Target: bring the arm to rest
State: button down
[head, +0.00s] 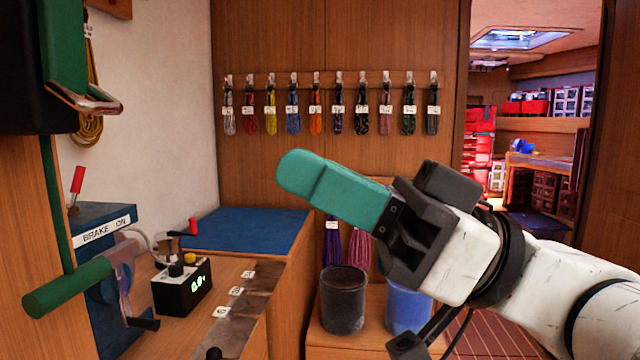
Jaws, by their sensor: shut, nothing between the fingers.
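My gripper (297,172) is in the middle of the head view, at the end of my white arm, which comes in from the lower right. Its teal fingers lie together, shut and empty, and point up and to the left. They are in the air in front of the wood-panelled wall, to the right of the blue-topped surface and below the row of hanging coils. The gripper touches nothing that I can see. My arm hides part of the wall and the doorway's lower part.
Coiled lines (293,114) hang on hooks on the back wall. A black bucket (342,305) and a blue bucket (405,308) stand below my gripper. A doorway opens at right.

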jog(key=w+d+f+m+t+h, duration=0.2)
jog(key=w+f+m+t+h, duration=0.15)
jog(key=f, duration=0.65)
jog(key=w+d+f+m+t+h, duration=0.3)
jog(key=w+f+m+t, duration=0.2)
jog(key=f, duration=0.5)
jog(key=s+d+f+m+h, duration=0.1)
jog(key=d+f+m+h, duration=0.25)
jog(key=f, duration=0.75)
jog(key=s+d+f+m+h, duration=0.15)
jog(key=d+f+h, duration=0.25)
jog(key=f, duration=0.7)
jog(key=s+d+f+m+g+h, duration=0.2)
jog(key=s+d+f+g+h, duration=0.15)
jog(key=s+d+f, duration=0.6)
jog(key=s+d+f+m+g+h, duration=0.25)
jog(key=s+d+f+h, duration=0.3)
jog(key=s+f, duration=0.55)
jog(key=s+d+r+g+p, duration=0.1)
jog(key=s+d+g, duration=0.15)
jog(key=s, duration=0.35)
notch_tip(320, 180, up, 11)
jog(key=t+p, duration=0.1)
jog(key=p, duration=1)
jog(key=shift+w, duration=0.25)
